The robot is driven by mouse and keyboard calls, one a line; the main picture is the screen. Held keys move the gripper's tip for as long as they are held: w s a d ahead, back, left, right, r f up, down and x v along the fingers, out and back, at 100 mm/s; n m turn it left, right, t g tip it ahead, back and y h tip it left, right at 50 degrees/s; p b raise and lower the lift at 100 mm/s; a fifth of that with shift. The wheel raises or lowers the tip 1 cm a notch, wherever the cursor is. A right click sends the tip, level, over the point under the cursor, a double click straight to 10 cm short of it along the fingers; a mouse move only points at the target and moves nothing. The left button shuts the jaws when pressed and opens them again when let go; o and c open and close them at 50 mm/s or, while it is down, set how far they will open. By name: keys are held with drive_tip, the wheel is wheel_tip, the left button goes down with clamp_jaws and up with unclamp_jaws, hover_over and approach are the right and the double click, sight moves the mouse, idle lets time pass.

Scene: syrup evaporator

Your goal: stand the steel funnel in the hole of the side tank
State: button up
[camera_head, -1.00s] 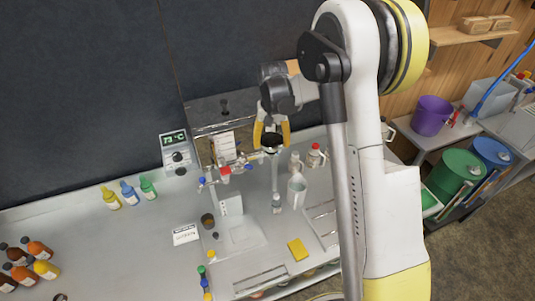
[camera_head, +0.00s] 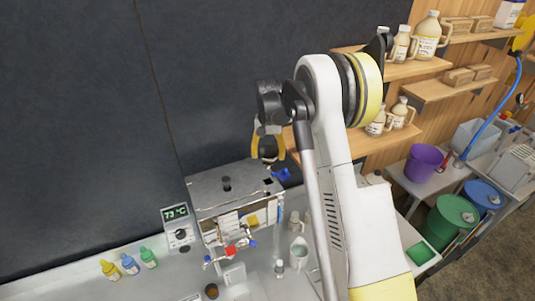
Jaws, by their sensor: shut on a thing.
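My gripper (camera_head: 268,150) is raised above the back right part of the steel tank (camera_head: 207,190). Its yellow fingers are shut on a dark, rounded thing, which seems to be the steel funnel (camera_head: 268,147); its shape is hard to make out at this size. The funnel is apart from the tank top. The tank is a box with a flat metal top, a dark knob (camera_head: 226,184) and a small dark spot (camera_head: 268,181) near its right edge, perhaps the hole. I cannot tell whether the funnel hangs straight.
A blue handle (camera_head: 281,174) lies close to the dark spot. Taps with a red handle (camera_head: 231,251) stick out at the tank's front. A temperature display (camera_head: 177,214) stands left of the tank. Wooden shelves with bottles (camera_head: 427,40) are at the right.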

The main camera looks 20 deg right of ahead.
sight(268, 168)
drive_tip(key=shift+w+f, duration=0.15)
drive_tip(key=shift+f, duration=0.6)
drive_tip(key=shift+f+b, duration=0.3)
drive_tip(key=shift+f, duration=0.35)
wheel_tip(268, 168, down, 3)
drive_tip(key=shift+r+b, duration=0.2)
drive_tip(key=shift+b, duration=0.7)
wheel_tip(268, 168, down, 4)
drive_tip(key=b, duration=0.3)
drive_tip(key=shift+b, duration=0.55)
drive_tip(key=shift+f+b, duration=0.35)
drive_tip(key=shift+b, duration=0.25)
drive_tip(key=o, duration=1.3)
